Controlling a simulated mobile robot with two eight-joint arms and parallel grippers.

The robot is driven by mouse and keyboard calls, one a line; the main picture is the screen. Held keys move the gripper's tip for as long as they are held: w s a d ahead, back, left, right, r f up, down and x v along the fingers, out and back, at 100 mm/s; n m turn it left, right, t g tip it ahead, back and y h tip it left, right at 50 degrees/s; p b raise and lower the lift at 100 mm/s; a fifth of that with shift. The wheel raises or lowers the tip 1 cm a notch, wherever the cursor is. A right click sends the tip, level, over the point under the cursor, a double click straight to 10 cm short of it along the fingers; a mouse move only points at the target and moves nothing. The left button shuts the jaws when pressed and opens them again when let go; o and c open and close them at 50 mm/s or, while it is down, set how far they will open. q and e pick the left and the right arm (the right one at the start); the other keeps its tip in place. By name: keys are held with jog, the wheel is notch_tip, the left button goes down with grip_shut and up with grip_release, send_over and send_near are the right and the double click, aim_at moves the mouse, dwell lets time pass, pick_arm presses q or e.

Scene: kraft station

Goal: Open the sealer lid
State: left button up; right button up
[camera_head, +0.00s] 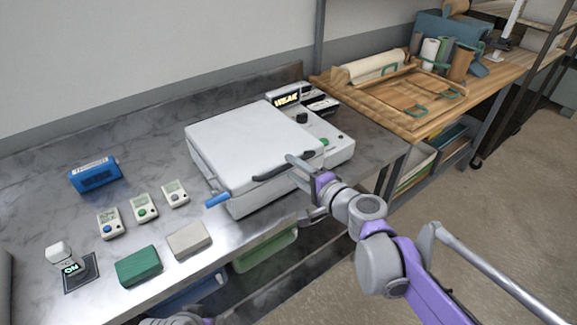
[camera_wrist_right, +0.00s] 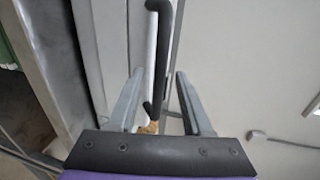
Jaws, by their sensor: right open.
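The sealer (camera_head: 245,150) is a white box-shaped machine on the metal bench, with its broad flat lid (camera_head: 240,135) down. A black bar handle (camera_head: 270,175) runs along the lid's front edge; it also shows in the right wrist view (camera_wrist_right: 158,55). My right gripper (camera_head: 298,168) is at the right part of this handle. In the right wrist view its two fingers (camera_wrist_right: 160,75) are apart, with the handle's end between them in the picture; I cannot tell whether they touch it. My left gripper is not in view.
A blue-ended lever (camera_head: 217,200) sticks out at the sealer's front left. A control panel (camera_head: 308,117) is at its back right. Small grey devices (camera_head: 143,207), a blue box (camera_head: 95,174), and green (camera_head: 138,265) and beige (camera_head: 189,240) blocks lie left. A wooden table (camera_head: 400,115) stands right.

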jog(key=shift+x, duration=1.3)
grip_shut()
dwell(0.5)
